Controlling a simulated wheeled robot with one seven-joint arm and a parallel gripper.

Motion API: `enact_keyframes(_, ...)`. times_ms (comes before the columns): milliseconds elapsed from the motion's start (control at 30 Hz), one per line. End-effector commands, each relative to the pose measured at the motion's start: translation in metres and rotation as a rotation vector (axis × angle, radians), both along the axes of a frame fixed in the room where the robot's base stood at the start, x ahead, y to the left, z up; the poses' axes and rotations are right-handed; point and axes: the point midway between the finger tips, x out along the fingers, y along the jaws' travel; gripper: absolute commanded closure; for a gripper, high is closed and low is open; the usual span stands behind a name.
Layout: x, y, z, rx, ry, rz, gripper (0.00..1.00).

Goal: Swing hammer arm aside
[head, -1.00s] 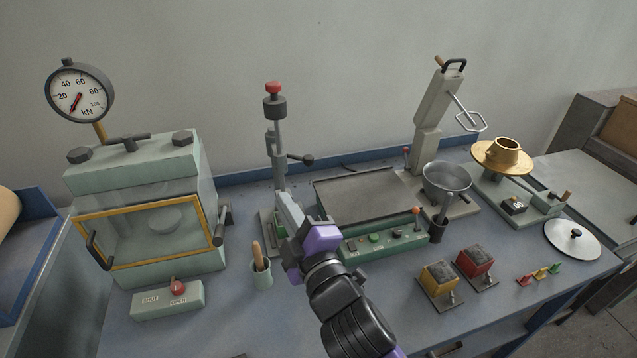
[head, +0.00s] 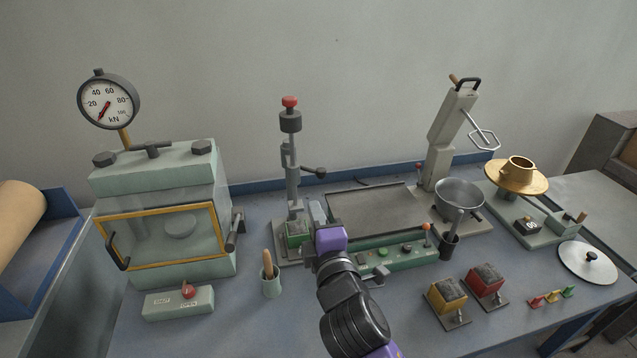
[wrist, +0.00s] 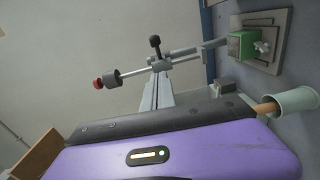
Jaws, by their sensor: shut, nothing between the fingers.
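The hammer arm stands upright at the back middle of the bench, a grey post and rod (head: 291,165) with a dark weight and a red knob (head: 289,102) on top. A black-ended side lever (head: 314,171) points right from it. It also shows in the wrist view, lying sideways with its red knob (wrist: 97,83). A green mould (head: 298,236) sits on the base plate at its foot. My gripper (head: 317,211) is shut and empty, in front of and slightly right of the post. I cannot tell whether it touches the post.
A press with a glass door (head: 165,240) and dial gauge stands left. A green cup with a wooden handle (head: 270,279) is close to my gripper's left. A control box (head: 395,257) and tray (head: 375,210) lie right; a mixer (head: 440,165) stands farther right.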

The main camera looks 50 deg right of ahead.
Motion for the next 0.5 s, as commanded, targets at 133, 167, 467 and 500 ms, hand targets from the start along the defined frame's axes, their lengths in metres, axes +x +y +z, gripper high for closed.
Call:
enact_keyframes(133, 0.026, -0.017, 0.002, 0.000, -0.002, -0.001, 1.00)
enact_keyframes(167, 0.031, -0.021, 0.002, 0.001, -0.002, -0.001, 1.00)
enact_keyframes(467, 0.062, -0.058, -0.001, 0.003, 0.001, -0.002, 1.00)
enact_keyframes(500, 0.062, -0.063, -0.001, 0.002, -0.001, -0.003, 1.00)
